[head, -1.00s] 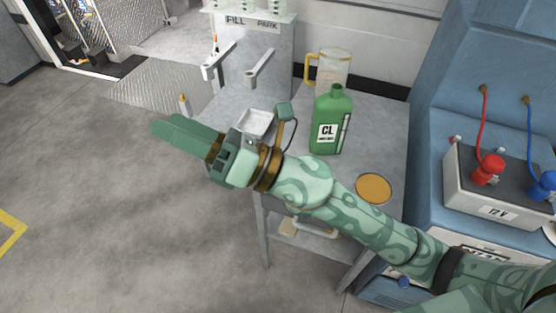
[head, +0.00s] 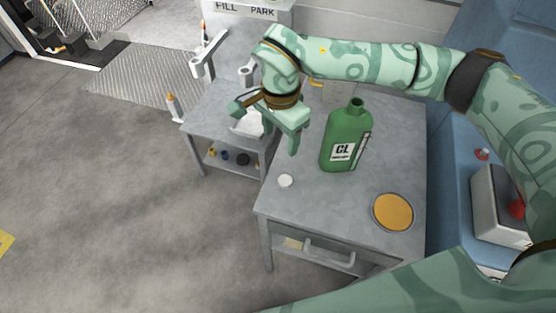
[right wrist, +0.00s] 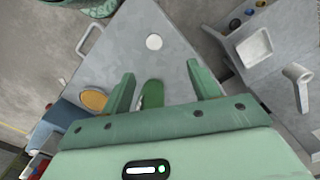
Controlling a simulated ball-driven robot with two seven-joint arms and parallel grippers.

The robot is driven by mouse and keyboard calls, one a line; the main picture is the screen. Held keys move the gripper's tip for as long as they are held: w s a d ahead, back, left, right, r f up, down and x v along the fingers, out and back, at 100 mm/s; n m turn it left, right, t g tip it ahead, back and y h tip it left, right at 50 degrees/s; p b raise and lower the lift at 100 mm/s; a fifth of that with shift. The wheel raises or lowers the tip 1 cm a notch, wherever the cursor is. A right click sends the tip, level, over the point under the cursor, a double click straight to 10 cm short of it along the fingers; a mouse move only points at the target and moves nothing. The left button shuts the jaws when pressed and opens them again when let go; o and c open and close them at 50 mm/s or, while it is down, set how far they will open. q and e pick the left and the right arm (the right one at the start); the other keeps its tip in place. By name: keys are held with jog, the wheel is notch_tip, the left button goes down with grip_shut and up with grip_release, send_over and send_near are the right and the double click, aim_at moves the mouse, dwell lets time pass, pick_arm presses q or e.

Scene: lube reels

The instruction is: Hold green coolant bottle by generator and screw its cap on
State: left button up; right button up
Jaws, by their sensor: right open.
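The green coolant bottle (head: 346,135), labelled CL, stands upright and uncapped on the grey table. It also shows in the right wrist view (right wrist: 152,95), partly hidden by my gripper. A small white round cap (head: 285,181) lies on the table left of the bottle, near the edge; the right wrist view shows it too (right wrist: 154,42). My right gripper (head: 267,130) is open and empty, pointing down left of the bottle, above the table and apart from bottle and cap. In its wrist view the fingers (right wrist: 162,88) are wide apart. My left gripper is not in view.
An orange disc (head: 393,212) lies on the table right of the bottle. A white tray (right wrist: 255,48) and the fill and park stand (head: 245,10) are at the back left. A blue machine (head: 447,160) with a grey battery box (head: 489,205) stands at the right.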

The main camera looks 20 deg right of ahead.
jog(key=b, duration=0.2)
send_over(284, 181)
jog(key=f, duration=1)
jog(key=shift+w+a, duration=0.3)
jog(key=shift+a, duration=0.05)
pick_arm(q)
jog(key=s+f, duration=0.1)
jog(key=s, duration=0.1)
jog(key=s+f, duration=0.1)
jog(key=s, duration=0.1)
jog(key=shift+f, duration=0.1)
pick_arm(e)
jog(key=shift+f, duration=0.35)
jog(key=f, duration=0.1)
jog(key=f+b, duration=0.1)
jog(key=f, duration=0.3)
jog(key=shift+s+d+f+b, duration=0.15)
jog(key=shift+s+d+b, duration=0.1)
jog(key=shift+d+b, duration=0.15)
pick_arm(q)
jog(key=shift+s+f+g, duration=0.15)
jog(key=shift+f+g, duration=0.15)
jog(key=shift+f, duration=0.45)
